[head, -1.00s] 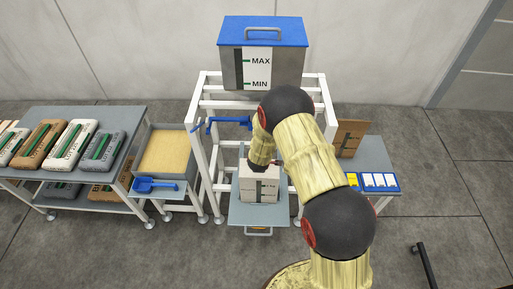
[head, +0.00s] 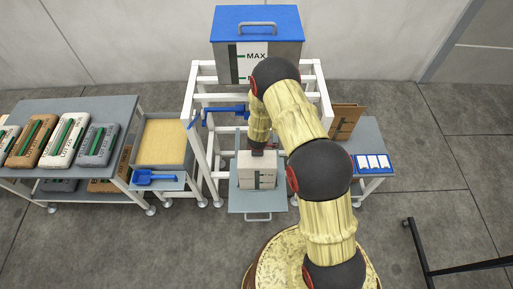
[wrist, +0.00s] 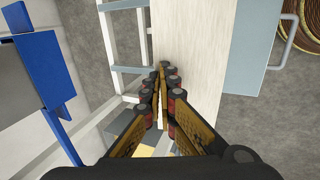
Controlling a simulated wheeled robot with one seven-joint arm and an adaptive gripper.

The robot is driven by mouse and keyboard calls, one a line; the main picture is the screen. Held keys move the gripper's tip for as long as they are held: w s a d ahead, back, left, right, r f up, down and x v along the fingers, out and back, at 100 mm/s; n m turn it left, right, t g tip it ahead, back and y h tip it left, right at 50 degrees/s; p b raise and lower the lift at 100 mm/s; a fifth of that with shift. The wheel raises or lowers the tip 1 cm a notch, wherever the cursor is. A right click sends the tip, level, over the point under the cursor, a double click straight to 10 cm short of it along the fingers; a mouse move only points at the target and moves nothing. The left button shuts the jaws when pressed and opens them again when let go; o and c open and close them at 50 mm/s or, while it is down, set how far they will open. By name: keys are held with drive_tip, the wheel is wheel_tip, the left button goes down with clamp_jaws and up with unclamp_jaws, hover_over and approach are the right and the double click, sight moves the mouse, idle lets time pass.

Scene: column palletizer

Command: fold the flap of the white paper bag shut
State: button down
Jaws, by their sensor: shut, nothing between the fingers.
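The white paper bag (head: 256,176) stands upright on a grey tray (head: 258,204) below the frame.
A white frame (head: 192,100) carries a blue-lidded hopper (head: 226,62) behind the bag. A blue lever (head: 225,111) juts out on the left. A sand bin (head: 163,142) with a blue scoop (head: 152,178) and a table of bags stand left. A blue card board (head: 373,164) lies right.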

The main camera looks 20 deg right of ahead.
drive_tip(key=shift+p+x, duration=0.35)
drive_tip(key=shift+x, duration=0.55)
drive_tip(key=shift+w+d+f, duration=0.1)
drive_tip(key=shift+w, duration=0.05)
drive_tip(key=shift+r+p, duration=1.15)
drive_tip(key=shift+r, duration=0.1)
wheel_tip(320, 180, up, 13)
drive_tip(key=p, duration=0.2)
